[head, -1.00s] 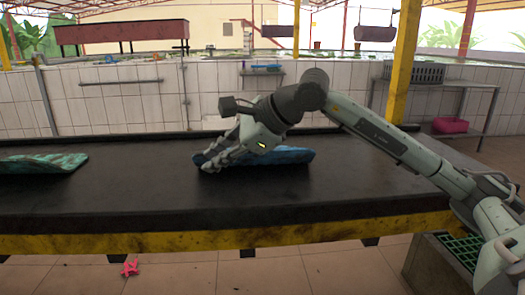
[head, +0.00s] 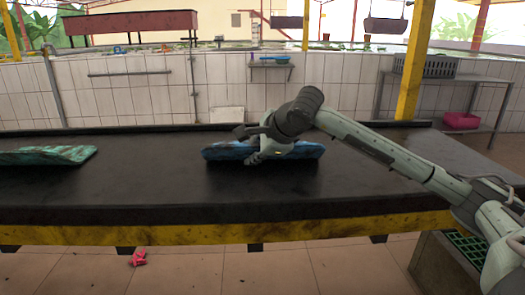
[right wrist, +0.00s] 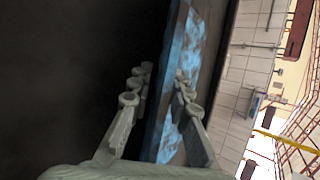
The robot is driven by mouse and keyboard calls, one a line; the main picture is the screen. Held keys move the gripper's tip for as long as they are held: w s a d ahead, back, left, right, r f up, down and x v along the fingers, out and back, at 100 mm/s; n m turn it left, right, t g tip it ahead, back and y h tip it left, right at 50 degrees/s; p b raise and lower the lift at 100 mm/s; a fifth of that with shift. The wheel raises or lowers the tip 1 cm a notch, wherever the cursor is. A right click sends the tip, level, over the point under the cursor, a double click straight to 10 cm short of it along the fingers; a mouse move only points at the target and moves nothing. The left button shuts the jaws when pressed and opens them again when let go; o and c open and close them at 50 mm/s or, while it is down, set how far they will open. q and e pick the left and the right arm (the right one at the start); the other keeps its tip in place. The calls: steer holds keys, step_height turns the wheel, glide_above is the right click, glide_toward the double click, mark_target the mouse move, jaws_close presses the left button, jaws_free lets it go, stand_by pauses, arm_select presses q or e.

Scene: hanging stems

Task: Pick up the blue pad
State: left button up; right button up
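The blue pad (head: 225,151) lies on the dark table, right of its middle in the head view. In the right wrist view, the blue pad (right wrist: 182,75) runs upward between the two fingers. My right gripper (head: 254,160) is at the pad's near side, around its middle, and hides part of it. In the right wrist view, my right gripper (right wrist: 163,80) has its fingers spread, one on each side of the pad's edge. A dark gap shows between the left finger and the pad. My left gripper is out of view.
A green pad (head: 45,155) lies at the table's left. The dark table (head: 130,188) has a yellow front edge and is clear between the pads. A tiled wall (head: 130,98) stands behind. A pink thing (head: 138,257) lies on the floor.

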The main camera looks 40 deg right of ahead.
steer(key=shift+w+f, duration=0.15)
steer(key=shift+w, duration=0.05)
jaws_close()
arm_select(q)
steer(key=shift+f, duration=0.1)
arm_select(e)
steer(key=shift+r, duration=0.4)
step_height(320, 180, up, 4)
steer(key=shift+r+p, duration=0.1)
steer(key=shift+p, duration=0.2)
arm_select(q)
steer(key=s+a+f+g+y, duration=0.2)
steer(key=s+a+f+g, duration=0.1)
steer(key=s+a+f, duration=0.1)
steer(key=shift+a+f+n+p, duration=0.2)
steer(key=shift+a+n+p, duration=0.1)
steer(key=shift+p, duration=0.05)
arm_select(e)
steer(key=s+a+r, duration=0.6)
steer(key=s+a, duration=0.1)
steer(key=s, duration=0.2)
steer(key=shift+a, duration=0.35)
